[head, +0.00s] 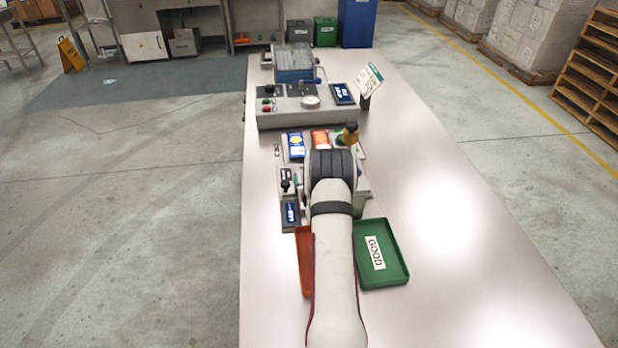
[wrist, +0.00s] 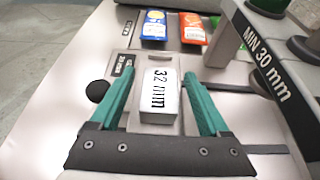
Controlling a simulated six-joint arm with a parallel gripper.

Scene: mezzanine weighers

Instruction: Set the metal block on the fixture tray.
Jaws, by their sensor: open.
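The metal block (wrist: 160,97) is a pale grey block marked "32 mm" in the wrist view. It sits on a grey plate. My gripper (wrist: 159,74) has teal fingers, open, one on each side of the block. A gap shows at the right finger; contact at the left finger is hard to tell. In the head view my arm hides the block and the fingers. A green tray (head: 400,273) with a white label lies right of my arm, and an orange tray (head: 304,262) lies left, partly covered. I cannot tell which is the fixture tray.
A "MIN 30 mm" gauge bar (wrist: 268,68) stands close right of my gripper. Blue (wrist: 153,26) and orange-red (wrist: 194,28) cards lie beyond the block. A grey control box (head: 290,117) stands farther back. The table's right side (head: 450,230) is clear.

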